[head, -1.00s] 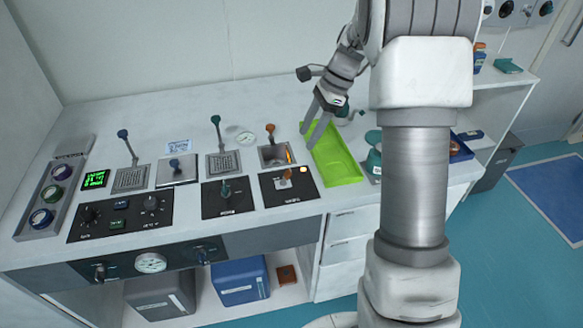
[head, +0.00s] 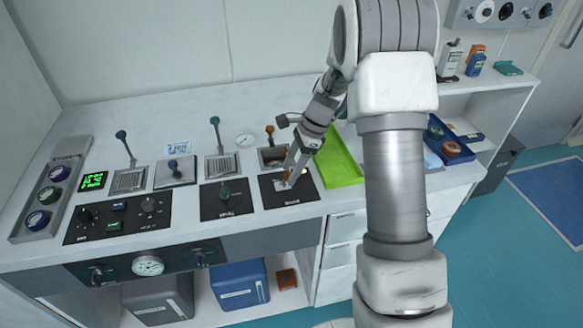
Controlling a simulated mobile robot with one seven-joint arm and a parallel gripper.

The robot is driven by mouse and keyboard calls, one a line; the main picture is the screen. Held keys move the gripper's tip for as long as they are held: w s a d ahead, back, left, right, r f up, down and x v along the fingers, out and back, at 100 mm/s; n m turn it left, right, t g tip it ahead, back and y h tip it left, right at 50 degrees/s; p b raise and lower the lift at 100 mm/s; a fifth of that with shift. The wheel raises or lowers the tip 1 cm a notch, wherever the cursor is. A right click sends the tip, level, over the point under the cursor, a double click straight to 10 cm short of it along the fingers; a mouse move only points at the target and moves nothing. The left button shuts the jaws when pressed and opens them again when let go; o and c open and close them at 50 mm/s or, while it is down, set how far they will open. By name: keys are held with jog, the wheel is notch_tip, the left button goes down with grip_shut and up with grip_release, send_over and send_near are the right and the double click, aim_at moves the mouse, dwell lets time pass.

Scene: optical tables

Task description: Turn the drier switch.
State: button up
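A black switch panel (head: 306,194) lies at the right end of the row of controls on the white bench. In the earlier picture its small orange-brown knob shows beside a pale lamp; now my gripper hides most of the knob. My gripper (head: 290,182) points down with its fingertips at the knob's place. I cannot tell whether the fingers touch the knob or are closed on it. A similar black panel (head: 211,207) with a green knob (head: 225,191) lies to its left. The panel labels are too small to read surely.
A bright green tray (head: 343,170) lies right of my gripper. Behind the panel stands an orange-topped lever (head: 270,131) over a sunken basin. More levers and a dial panel (head: 83,228) are to the left. My arm hides part of the bench's right side.

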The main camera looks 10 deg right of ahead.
grip_shut()
jog(key=shift+r, duration=0.1)
jog(key=shift+a+r+h+p, duration=0.2)
jog(key=shift+h+p, duration=0.1)
jog(key=shift+p, duration=0.4)
jog(key=h+p, duration=0.1)
jog(key=a+p, duration=0.1)
jog(key=shift+r+h+p, duration=0.25)
jog(key=shift+h+p, duration=0.15)
jog(key=a+h+p, duration=0.1)
jog(key=h+p, duration=0.1)
jog(key=shift+p, duration=0.35)
jog(key=h, duration=0.1)
jog(key=a+h+p, duration=0.1)
jog(key=h, duration=0.1)
jog(key=shift+a+f+h, duration=0.3)
jog(key=shift+a+f+h+b, duration=0.25)
jog(key=shift+a+h, duration=0.15)
jog(key=shift+h, duration=0.55)
jog(key=shift+a+f+h+b, duration=0.2)
jog(key=shift+a+h, duration=0.2)
jog(key=shift+h, duration=0.55)
